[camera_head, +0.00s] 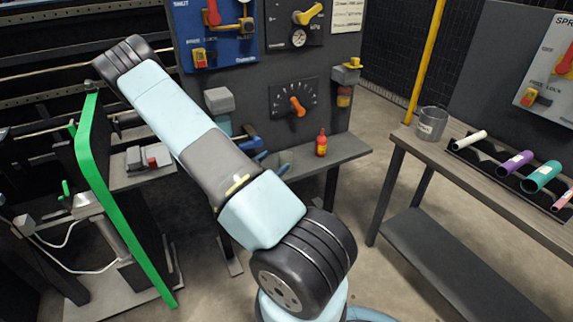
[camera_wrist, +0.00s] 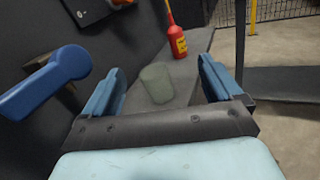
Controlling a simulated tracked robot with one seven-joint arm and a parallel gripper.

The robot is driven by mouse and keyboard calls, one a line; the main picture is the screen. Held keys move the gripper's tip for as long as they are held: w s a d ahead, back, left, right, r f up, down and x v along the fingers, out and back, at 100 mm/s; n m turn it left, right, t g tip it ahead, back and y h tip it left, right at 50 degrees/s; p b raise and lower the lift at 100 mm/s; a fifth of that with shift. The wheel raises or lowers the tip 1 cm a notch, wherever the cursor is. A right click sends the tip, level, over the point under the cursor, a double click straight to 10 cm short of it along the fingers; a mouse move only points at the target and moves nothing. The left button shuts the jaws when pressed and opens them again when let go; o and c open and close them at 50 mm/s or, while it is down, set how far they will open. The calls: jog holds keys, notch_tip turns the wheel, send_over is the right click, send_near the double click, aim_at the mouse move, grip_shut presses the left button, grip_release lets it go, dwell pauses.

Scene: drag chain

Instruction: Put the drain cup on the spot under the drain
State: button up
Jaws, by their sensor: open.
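A small grey-green cup (camera_wrist: 157,83), apparently the drain cup, stands upright on the grey shelf (camera_wrist: 190,62) in the wrist view. My gripper (camera_wrist: 160,82) is open. The cup shows between its two blue fingers with a visible gap on each side, so it is not held. How deep the cup sits between the fingers I cannot tell.
A red bottle (camera_wrist: 177,36) stands behind the cup on the shelf and also shows in the head view (camera_head: 321,143). A blue lever (camera_wrist: 50,80) juts out left of my gripper. A labelled metal can (camera_head: 431,123) and several coloured tubes sit on the right table (camera_head: 468,185).

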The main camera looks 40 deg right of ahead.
notch_tip(320, 180, down, 6)
jog(key=n+t+y, duration=0.1)
jog(key=n+t, duration=0.2)
jog(key=n, duration=0.1)
send_near(289, 153)
jog(key=d, duration=0.3)
jog(key=shift+w+d+f, duration=0.2)
jog(key=shift+w+f, duration=0.1)
jog(key=shift+w, duration=0.05)
jog(key=shift+w+x, duration=0.15)
jog(key=shift+x, duration=1.3)
jog(key=shift+w+x, duration=0.15)
jog(key=shift+x, duration=1.3)
jog(key=shift+a+r, duration=0.1)
jog(key=shift+a, duration=0.05)
jog(key=shift+c, duration=0.3)
jog(key=c, duration=1.1)
jog(key=shift+o, duration=0.2)
jog(key=shift+r, duration=0.15)
